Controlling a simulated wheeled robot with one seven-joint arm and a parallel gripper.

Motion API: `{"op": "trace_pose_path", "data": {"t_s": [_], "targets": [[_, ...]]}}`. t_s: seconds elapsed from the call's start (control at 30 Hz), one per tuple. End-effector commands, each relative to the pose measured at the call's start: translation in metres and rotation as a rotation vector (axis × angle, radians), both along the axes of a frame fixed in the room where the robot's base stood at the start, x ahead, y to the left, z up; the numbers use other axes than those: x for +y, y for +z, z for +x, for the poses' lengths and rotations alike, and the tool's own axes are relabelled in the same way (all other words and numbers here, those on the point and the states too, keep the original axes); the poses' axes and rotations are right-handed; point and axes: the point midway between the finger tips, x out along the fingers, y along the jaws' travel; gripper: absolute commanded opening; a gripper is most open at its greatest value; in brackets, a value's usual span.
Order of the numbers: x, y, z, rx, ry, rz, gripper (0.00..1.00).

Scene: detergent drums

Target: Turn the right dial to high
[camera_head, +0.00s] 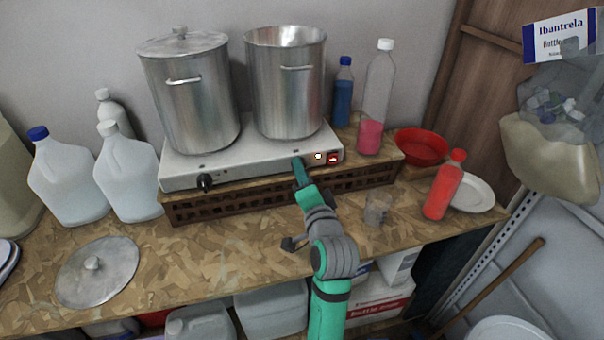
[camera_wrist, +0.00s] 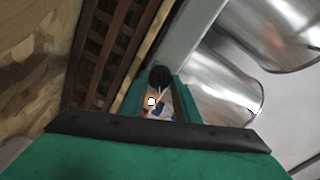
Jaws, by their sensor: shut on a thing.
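A white two-burner hot plate (camera_head: 245,165) sits on a dark wooden crate. Its left dial (camera_head: 205,181) is black and uncovered. My gripper (camera_head: 299,167) reaches the front panel at the right dial's place and hides that dial in the head view. In the wrist view the black right dial (camera_wrist: 159,77) shows between the green fingers of my gripper (camera_wrist: 158,88), which are shut on it. I cannot read the dial's setting clearly. An indicator light (camera_head: 318,156) glows beside the gripper, and a red switch (camera_head: 334,158) is at the panel's right end.
Two metal pots stand on the burners, the left pot (camera_head: 190,95) lidded and the right pot (camera_head: 287,85) open. The crate (camera_head: 240,201) runs below the panel. A clear cup (camera_head: 377,208) and red bottle (camera_head: 443,186) stand to the right. A loose lid (camera_head: 97,272) lies left.

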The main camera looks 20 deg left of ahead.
Motion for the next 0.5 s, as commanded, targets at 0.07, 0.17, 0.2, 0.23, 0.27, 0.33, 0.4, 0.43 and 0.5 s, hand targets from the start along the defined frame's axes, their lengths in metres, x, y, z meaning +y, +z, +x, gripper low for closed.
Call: {"op": "trace_pose_path", "data": {"t_s": [0.07, 0.17, 0.2, 0.23, 0.27, 0.33, 0.4, 0.43, 0.5], "targets": [[-0.0006, -0.0006, 0.0003, 0.030, -0.001, 0.043, 0.06], [-0.0012, -0.0004, 0.0006, 0.063, -0.002, 0.091, 0.06], [-0.0013, -0.0004, 0.0007, 0.073, -0.002, 0.106, 0.06], [-0.0013, -0.0004, 0.0007, 0.081, -0.003, 0.118, 0.06], [-0.0013, -0.0004, 0.0007, 0.087, -0.002, 0.127, 0.06], [-0.0014, -0.0004, 0.0007, 0.101, -0.003, 0.148, 0.06], [-0.0015, -0.0004, 0.0008, 0.112, -0.003, 0.164, 0.06], [-0.0015, -0.0004, 0.0008, 0.116, -0.003, 0.170, 0.06], [-0.0016, -0.0005, 0.0009, 0.122, -0.003, 0.179, 0.06]]}}
